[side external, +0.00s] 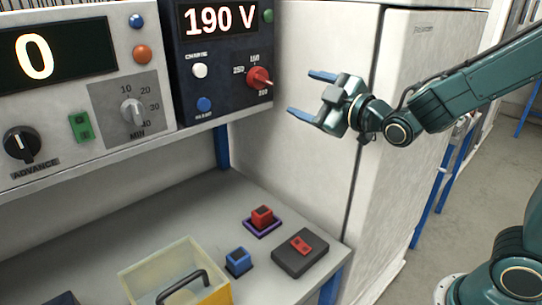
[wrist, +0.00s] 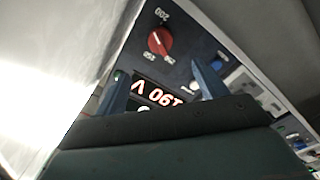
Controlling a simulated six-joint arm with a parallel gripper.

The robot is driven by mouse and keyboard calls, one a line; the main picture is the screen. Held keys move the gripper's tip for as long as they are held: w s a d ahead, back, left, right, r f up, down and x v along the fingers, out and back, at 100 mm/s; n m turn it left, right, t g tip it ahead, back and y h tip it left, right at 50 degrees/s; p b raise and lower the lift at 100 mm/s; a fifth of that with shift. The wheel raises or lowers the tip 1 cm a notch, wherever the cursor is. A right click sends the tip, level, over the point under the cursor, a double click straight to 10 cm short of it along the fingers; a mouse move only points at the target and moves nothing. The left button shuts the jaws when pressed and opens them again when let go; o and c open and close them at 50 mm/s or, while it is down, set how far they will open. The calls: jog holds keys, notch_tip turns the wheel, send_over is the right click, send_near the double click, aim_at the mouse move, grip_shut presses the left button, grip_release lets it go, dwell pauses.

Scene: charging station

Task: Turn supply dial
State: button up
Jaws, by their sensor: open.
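The red supply dial (side external: 259,78) is on the dark blue supply panel, with numbers printed around it. It also shows in the wrist view (wrist: 160,41), above and between my fingers. The supply display (side external: 220,18) above the dial reads 190 V; the wrist view shows the display (wrist: 157,92) upside down. My gripper (side external: 308,96) is open and empty, with its blue fingers pointing left toward the panel. It is to the right of the dial and apart from it. Both fingers (wrist: 157,68) show in the wrist view, spread wide.
A white button (side external: 200,71) and a blue button (side external: 204,104) sit left of the dial. The timer panel (side external: 62,160) is further left. A pale cabinet (side external: 395,110) stands behind my gripper. Below, the bench holds a yellow-fronted bin (side external: 205,294) and small blocks.

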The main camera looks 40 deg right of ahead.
aim_at(266, 81)
jog(key=shift+w, duration=0.15)
jog(key=shift+w, duration=6.75)
jog(key=c, duration=1)
